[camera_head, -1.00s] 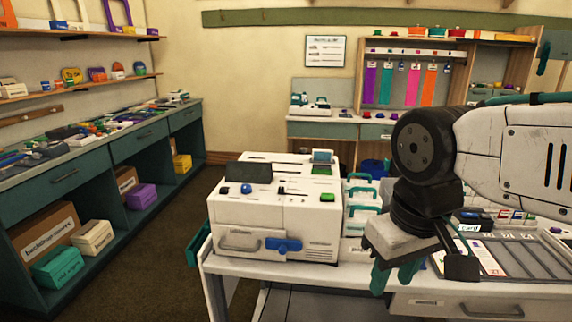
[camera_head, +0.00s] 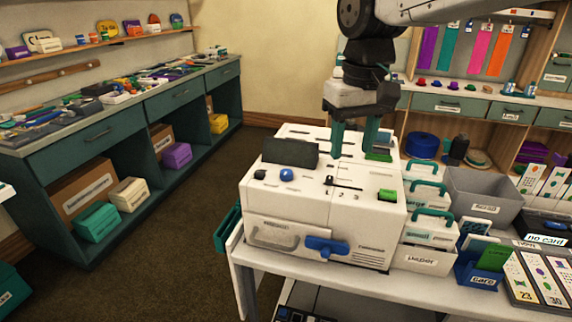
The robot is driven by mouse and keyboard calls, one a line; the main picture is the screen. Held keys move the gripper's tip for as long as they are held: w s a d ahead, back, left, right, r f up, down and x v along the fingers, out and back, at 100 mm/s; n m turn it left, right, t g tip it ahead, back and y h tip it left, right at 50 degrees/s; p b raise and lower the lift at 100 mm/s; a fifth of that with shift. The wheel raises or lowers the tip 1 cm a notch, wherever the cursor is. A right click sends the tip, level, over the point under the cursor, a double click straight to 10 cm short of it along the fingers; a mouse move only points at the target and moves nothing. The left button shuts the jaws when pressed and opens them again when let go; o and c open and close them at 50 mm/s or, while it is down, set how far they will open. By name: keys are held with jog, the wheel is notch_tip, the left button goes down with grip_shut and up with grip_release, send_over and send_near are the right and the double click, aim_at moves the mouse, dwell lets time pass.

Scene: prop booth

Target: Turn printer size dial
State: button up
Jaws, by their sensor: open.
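The white box-shaped printer (camera_head: 300,212) stands on the white table at the centre. A blue handle (camera_head: 326,246) is on the front face. My gripper (camera_head: 354,143) points down above the back right of the printer top, teal fingers apart and empty. It is behind and to the right of the blue knob. The fingers partly hide the rear top.
Paper trays (camera_head: 428,232), a grey bin (camera_head: 484,196) and a card holder (camera_head: 484,262) crowd the right. Open floor (camera_head: 185,235) lies left.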

jog(key=n, duration=0.2)
send_over(286, 171)
notch_tip(286, 171, down, 2)
jog(key=shift+d+f, duration=0.1)
notch_tip(286, 171, down, 7)
jog(key=shift+r, duration=0.1)
jog(key=shift+f, duration=0.45)
jog(key=c, duration=1)
